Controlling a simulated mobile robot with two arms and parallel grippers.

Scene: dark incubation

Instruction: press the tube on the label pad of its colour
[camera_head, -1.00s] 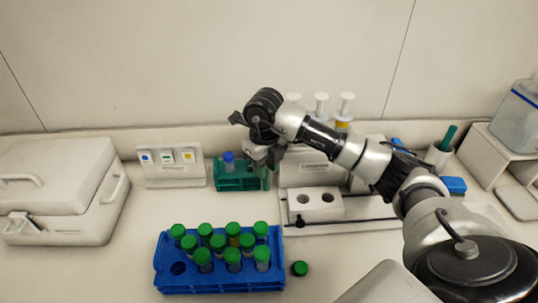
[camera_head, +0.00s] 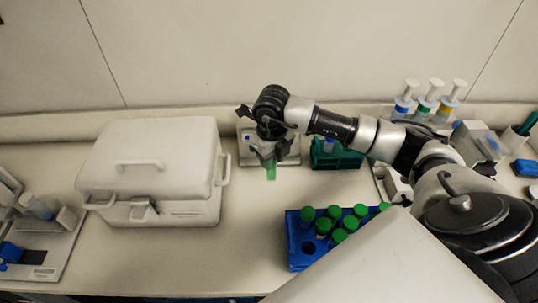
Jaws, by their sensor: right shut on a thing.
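My right gripper (camera_head: 268,156) is shut on a tube with a green part (camera_head: 270,172), which hangs below the fingers above the bench. Gripper and tube are in front of the white label stand (camera_head: 246,157) at the back of the bench. One blue pad (camera_head: 248,138) shows on the stand. The stand's other pads are hidden behind my gripper. I cannot tell whether the tube touches the stand. My left gripper is not in view.
A green rack (camera_head: 338,160) with a blue-capped tube stands just right of the stand. A blue rack (camera_head: 299,258) of green-capped tubes is in front, partly covered by my arm. A white lidded box (camera_head: 155,165) stands left. Bench between box and blue rack is clear.

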